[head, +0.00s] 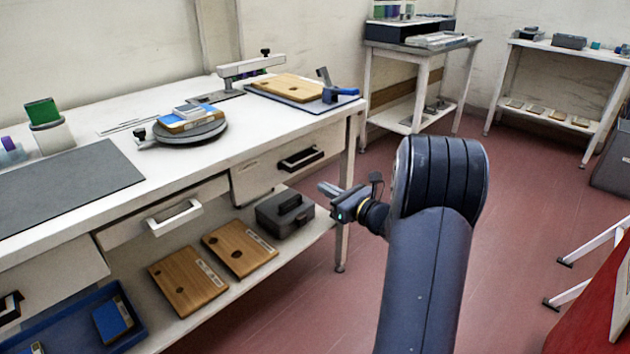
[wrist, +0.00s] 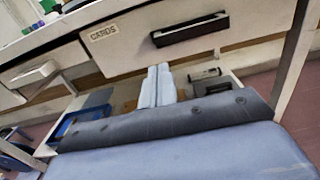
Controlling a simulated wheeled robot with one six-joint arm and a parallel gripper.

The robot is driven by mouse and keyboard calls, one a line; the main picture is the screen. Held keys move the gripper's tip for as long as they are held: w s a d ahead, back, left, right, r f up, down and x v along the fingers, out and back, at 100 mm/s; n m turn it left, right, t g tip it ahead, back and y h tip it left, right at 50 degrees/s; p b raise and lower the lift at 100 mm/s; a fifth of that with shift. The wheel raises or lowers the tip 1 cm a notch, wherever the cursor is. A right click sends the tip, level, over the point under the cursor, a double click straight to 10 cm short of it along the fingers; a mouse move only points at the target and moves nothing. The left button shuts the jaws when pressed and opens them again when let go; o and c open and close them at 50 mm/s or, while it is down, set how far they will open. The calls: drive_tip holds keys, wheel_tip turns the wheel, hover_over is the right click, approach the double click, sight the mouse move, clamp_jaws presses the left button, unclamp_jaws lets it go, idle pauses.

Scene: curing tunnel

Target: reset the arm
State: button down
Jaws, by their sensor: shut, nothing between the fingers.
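My gripper (head: 330,190) is at the end of my dark arm, in front of the workbench (head: 250,145) near its right leg. It points left toward the bench front, apart from it as far as I can tell. In the wrist view my gripper (wrist: 158,84) shows as two pale fingers side by side, shut with nothing between them. Behind them are the drawer labelled CARDS (wrist: 130,40), with a black handle, and the lower shelf.
The bench top holds a round turntable (head: 180,133), a grey mat (head: 70,187) and a wooden board (head: 288,86). The lower shelf holds wooden boards (head: 188,280), a dark box (head: 285,212) and a blue tray (head: 75,325). Red floor (head: 520,190) is open to the right.

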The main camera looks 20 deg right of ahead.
drive_tip(key=v, duration=0.4)
